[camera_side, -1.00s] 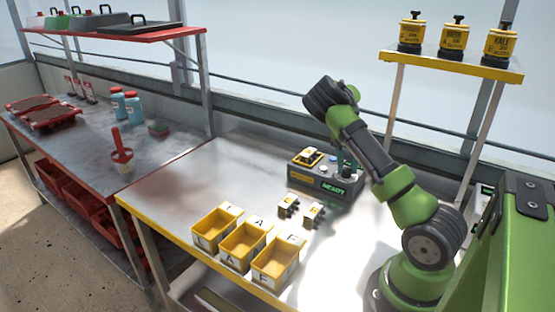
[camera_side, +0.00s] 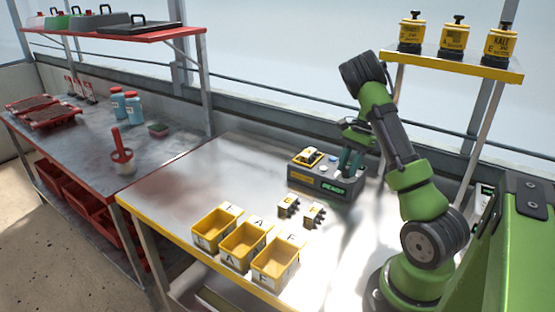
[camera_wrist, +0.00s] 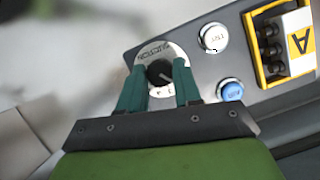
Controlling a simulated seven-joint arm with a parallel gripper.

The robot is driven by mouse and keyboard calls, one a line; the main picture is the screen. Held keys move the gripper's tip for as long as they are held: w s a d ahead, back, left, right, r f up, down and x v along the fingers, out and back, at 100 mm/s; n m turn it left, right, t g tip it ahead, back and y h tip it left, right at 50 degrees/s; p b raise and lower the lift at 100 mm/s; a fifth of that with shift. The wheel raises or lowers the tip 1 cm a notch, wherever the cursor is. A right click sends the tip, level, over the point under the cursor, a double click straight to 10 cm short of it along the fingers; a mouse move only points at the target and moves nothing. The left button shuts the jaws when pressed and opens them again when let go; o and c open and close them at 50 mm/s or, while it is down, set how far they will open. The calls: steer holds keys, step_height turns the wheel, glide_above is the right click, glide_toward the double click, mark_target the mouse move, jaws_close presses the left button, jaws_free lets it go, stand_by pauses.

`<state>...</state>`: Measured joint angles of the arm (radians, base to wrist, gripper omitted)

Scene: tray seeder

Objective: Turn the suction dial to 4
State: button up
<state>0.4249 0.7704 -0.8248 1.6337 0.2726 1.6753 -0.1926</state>
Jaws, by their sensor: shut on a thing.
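The suction dial (camera_wrist: 159,70) is a black round knob on a pale ring marked SUCTION, with numbers along its edge, on the grey control box. My gripper (camera_wrist: 160,80) has its green fingers shut on the dial, one at each side; a light pointer line on the knob points toward the lower right. I cannot read for certain which number it points at. In the side view my gripper (camera_side: 350,165) reaches down onto the right part of the control box (camera_side: 318,183), whose green display appears to read READY. The dial is hidden there by the fingers.
Beside the dial are a white button (camera_wrist: 214,38), a blue button (camera_wrist: 230,91) and a yellow-framed holder (camera_wrist: 258,45) with a block marked A. Two small yellow-and-white blocks (camera_side: 288,205) lie before the box. Yellow bins (camera_side: 243,262) line the front edge.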

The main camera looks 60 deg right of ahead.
mark_target(357, 179)
steer(key=m+t, duration=0.1)
steer(key=m, duration=0.2)
steer(key=m+t+h, duration=0.1)
steer(key=m, duration=0.2)
steer(key=shift+s+a+m, duration=0.1)
steer(key=shift+a+m, duration=0.05)
steer(key=shift+m, duration=0.15)
steer(key=m+h, duration=0.1)
steer(key=m, duration=0.2)
steer(key=m+t+h, duration=0.1)
steer(key=m, duration=0.2)
steer(key=shift+a+t, duration=0.15)
steer(key=shift+t, duration=0.15)
steer(key=shift+m+h, duration=0.3)
steer(key=shift+m, duration=0.1)
steer(key=o, duration=1)
steer(key=shift+o, duration=0.2)
steer(key=shift+s, duration=0.1)
steer(key=v, duration=0.7)
steer(key=shift+r, duration=0.3)
